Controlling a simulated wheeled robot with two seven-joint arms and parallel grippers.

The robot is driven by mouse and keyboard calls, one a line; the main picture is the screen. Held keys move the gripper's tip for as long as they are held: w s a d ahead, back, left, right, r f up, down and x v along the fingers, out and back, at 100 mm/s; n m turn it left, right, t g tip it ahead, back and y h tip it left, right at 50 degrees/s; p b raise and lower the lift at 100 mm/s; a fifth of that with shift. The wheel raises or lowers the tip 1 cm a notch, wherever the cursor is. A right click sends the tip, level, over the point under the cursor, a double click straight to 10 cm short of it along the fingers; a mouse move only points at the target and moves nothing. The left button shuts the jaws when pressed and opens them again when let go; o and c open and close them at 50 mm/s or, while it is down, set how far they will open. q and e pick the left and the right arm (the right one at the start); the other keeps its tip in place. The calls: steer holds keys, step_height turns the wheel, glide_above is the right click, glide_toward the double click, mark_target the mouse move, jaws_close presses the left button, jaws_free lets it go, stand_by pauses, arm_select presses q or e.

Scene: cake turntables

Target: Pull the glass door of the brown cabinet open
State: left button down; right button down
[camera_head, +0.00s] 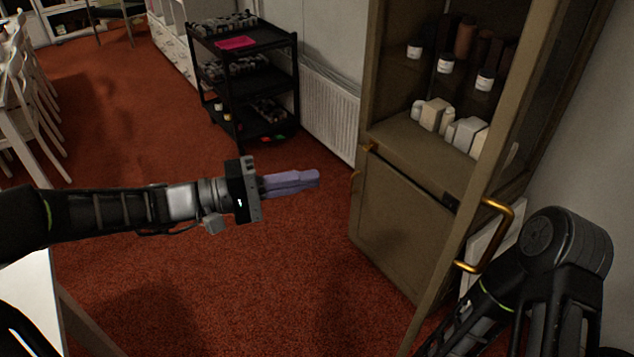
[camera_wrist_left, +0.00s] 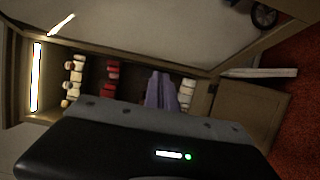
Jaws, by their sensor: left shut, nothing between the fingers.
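The brown cabinet (camera_head: 400,210) stands at the right in the head view. Its glass door stands ajar, with the free-edge frame (camera_head: 522,110) swung out from the body and the shelves exposed to its left. A brass handle (camera_head: 500,235) is on that frame. My left gripper (camera_head: 318,178), with purple fingers, is shut and empty, in the air left of the cabinet and apart from the door. In the left wrist view its fingers (camera_wrist_left: 160,88) point toward the shelves. My right arm is at the lower right, close to the handle; its gripper does not show.
White jars (camera_head: 446,64) and pale boxes (camera_head: 432,114) stand on the cabinet shelves. A black cart (camera_head: 243,45) and a white radiator (camera_head: 330,108) are behind. A white table edge is at lower left. Red carpet before the cabinet is clear.

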arm_select(q)
steer(key=s+a+b, duration=0.1)
steer(key=s+a, duration=0.4)
steer(key=shift+s+a, duration=0.25)
steer(key=shift+s, duration=0.05)
